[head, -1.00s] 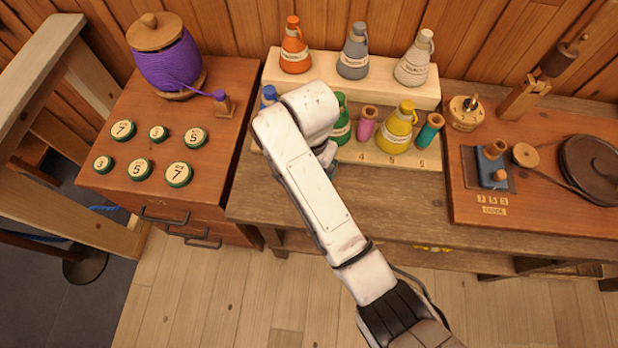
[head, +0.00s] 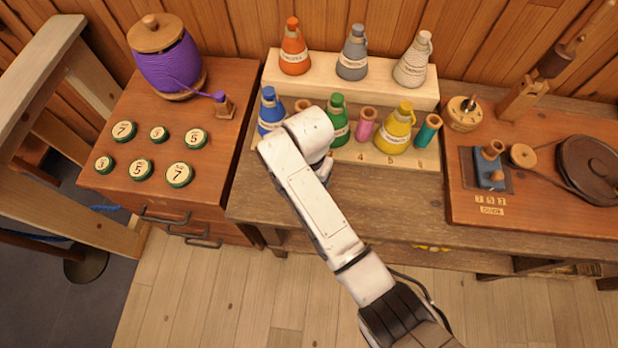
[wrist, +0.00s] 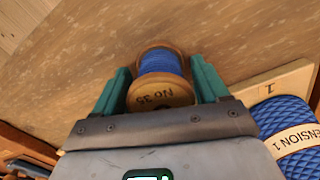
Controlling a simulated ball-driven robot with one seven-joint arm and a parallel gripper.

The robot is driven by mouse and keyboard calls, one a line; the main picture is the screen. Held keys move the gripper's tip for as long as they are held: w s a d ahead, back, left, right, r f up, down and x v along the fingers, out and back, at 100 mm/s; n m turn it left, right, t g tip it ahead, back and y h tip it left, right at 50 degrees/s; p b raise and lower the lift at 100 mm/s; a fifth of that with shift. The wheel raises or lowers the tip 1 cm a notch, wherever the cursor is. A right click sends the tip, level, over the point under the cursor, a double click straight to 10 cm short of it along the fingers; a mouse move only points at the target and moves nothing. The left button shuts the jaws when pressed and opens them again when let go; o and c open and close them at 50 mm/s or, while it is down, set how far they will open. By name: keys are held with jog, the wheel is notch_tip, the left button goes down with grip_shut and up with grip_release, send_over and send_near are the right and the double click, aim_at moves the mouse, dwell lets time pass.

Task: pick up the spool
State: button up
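The blue spool (wrist: 162,72) shows in the wrist view, with pale wooden ends and "No 35" on the end nearest the camera. It is between the teal fingers of my gripper (wrist: 161,78), one finger on each side. The fingers look spread, with narrow gaps beside the blue winding; I see no clear grip. Brown wood lies behind the spool; I cannot tell whether the spool touches it. In the head view my white arm hides the fingers and this spool.
A blue bottle (head: 270,112) stands near my wrist, and its label shows in the wrist view (wrist: 295,138). A green bottle (head: 338,122), pink spool (head: 365,126), yellow bottle (head: 396,130) and teal spool (head: 427,132) stand on the rack. The bench front (head: 330,200) is largely clear.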

jog(key=c, duration=0.8)
jog(key=shift+r, duration=0.1)
